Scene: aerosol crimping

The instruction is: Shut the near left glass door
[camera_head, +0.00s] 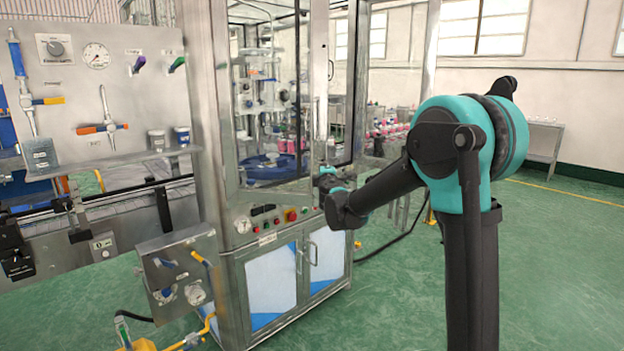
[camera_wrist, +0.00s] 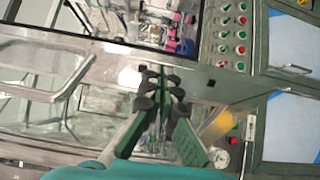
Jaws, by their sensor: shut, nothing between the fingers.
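The near left glass door (camera_head: 318,80) is a clear pane in a pale metal frame on the front of the machine cabinet. It appears to stand ajar, with a dark-edged opening to its right; how wide is hard to tell. A small dark handle sits on its right edge. In the wrist view a pale metal door frame (camera_wrist: 112,66) crosses the picture beside a see-through pane. My gripper (camera_wrist: 163,84) is shut and empty, in front of this frame. I cannot tell whether it touches. In the head view my arm hides most of the gripper by the door's lower right corner.
Below the doors is a panel with coloured buttons (camera_head: 291,215), also in the wrist view (camera_wrist: 236,35). White-and-blue cupboard doors (camera_head: 272,285) lie under it. Another glass panel (camera_head: 395,95) stands to the right. A conveyor bench (camera_head: 130,205) is at left. Green floor is free at right.

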